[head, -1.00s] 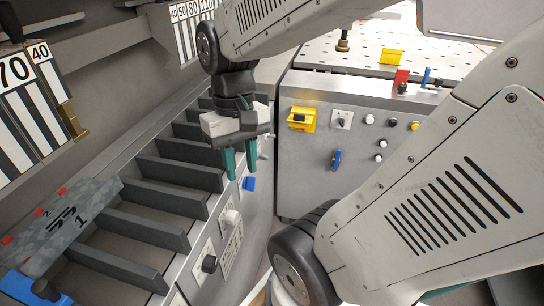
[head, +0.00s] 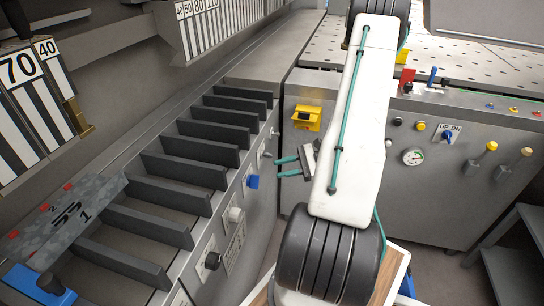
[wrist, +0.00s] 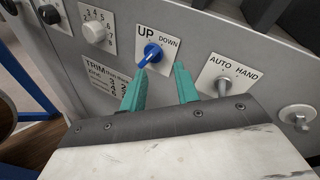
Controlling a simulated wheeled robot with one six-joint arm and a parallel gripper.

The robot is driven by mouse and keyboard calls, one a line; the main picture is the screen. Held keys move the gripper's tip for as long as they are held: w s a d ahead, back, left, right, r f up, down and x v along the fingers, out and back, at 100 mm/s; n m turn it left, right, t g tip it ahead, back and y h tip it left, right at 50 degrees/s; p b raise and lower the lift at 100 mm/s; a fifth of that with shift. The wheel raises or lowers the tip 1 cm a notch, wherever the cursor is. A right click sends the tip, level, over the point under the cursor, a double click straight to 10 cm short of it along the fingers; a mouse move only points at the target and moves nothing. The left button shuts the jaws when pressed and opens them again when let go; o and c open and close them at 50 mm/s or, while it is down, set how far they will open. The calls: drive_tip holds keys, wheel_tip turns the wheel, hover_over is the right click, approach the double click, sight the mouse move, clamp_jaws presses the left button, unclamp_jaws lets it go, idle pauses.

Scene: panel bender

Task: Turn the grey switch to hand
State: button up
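The grey switch (wrist: 223,85) sits on a white plate marked AUTO and HAND, right of centre in the wrist view. Its lever runs down in the picture, its lower end close to my gripper's body; I cannot tell which label it is set to. In the head view the grey switch (head: 265,153) is small on the left machine's side panel. My gripper (wrist: 158,86) is open and empty, its green fingers apart. The fingers point at the panel near the blue switch, left of the grey one. My gripper (head: 277,168) also shows in the head view.
The blue UP/DOWN switch (wrist: 152,51) is beside the grey switch. A white knob (wrist: 95,32), a black knob (wrist: 49,14) and a silver knob (wrist: 299,115) share the panel. The front machine panel (head: 460,195) stands behind my arm.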

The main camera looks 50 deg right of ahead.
sight(272, 156)
drive_tip(key=w+d+f+m+t+h, duration=0.25)
drive_tip(key=d+t+h, duration=0.2)
drive_tip(key=d, duration=0.35)
drive_tip(key=shift+m+t, duration=0.35)
drive_tip(key=x, duration=0.6)
drive_tip(key=shift+w+f, duration=0.1)
drive_tip(key=shift+f, duration=0.2)
drive_tip(key=shift+w+a, duration=0.2)
drive_tip(key=shift+w, duration=0.15)
clamp_jaws()
